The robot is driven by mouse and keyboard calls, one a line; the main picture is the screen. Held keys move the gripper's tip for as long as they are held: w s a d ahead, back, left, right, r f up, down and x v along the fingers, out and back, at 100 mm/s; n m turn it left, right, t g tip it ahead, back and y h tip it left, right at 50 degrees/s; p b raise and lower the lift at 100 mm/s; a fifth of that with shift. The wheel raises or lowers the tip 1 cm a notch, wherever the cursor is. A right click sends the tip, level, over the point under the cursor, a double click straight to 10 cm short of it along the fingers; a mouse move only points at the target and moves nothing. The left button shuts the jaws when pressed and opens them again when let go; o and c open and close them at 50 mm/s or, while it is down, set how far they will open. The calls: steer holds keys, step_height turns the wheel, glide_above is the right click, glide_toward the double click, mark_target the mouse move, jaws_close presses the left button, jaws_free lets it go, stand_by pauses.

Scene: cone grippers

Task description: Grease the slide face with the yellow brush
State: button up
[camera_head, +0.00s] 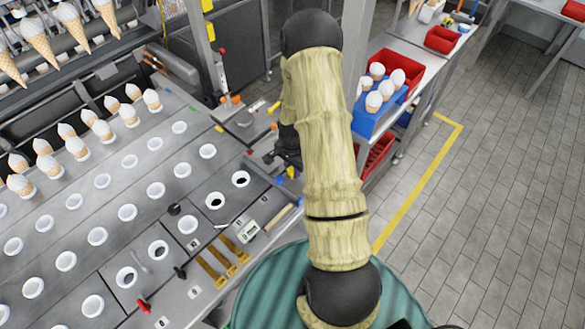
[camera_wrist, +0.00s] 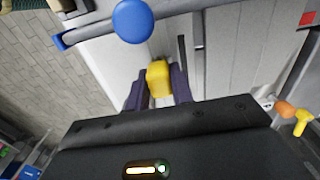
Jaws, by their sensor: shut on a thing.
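My gripper (camera_wrist: 160,92) is shut on a yellow block-like piece, the visible part of the yellow brush (camera_wrist: 157,76), in the wrist view. Its two dark fingers stand on either side of the yellow piece. The brush's bristles are not visible. Pale grey metal panels with a dark slot lie beyond the fingers; I cannot tell which surface is the slide face, or whether the brush touches it. In the head view my gripper (camera_head: 287,147) is dark and mostly hidden behind my arm, beside the machine's right edge.
A blue round knob (camera_wrist: 132,20) and a grey bar are close to my fingers in the wrist view. In the head view, the holed machine table (camera_head: 110,215) carries several cones. A red bin (camera_head: 402,64) stands on the right bench. Floor is clear at right.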

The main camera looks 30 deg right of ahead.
steer(key=shift+f, duration=0.25)
steer(key=shift+d, duration=0.15)
steer(key=shift+w+d+r, duration=0.1)
steer(key=shift+w+d, duration=0.2)
steer(key=shift+d, duration=0.5)
steer(key=shift+w+d+r, duration=0.1)
steer(key=shift+w+d, duration=0.2)
steer(key=shift+d, duration=0.45)
steer(key=shift+w+d+f, duration=0.1)
steer(key=shift+w+d, duration=0.2)
steer(key=shift+d, duration=0.5)
steer(key=shift+w+d, duration=0.25)
steer(key=shift+d, duration=0.65)
steer(key=shift+b, duration=0.3)
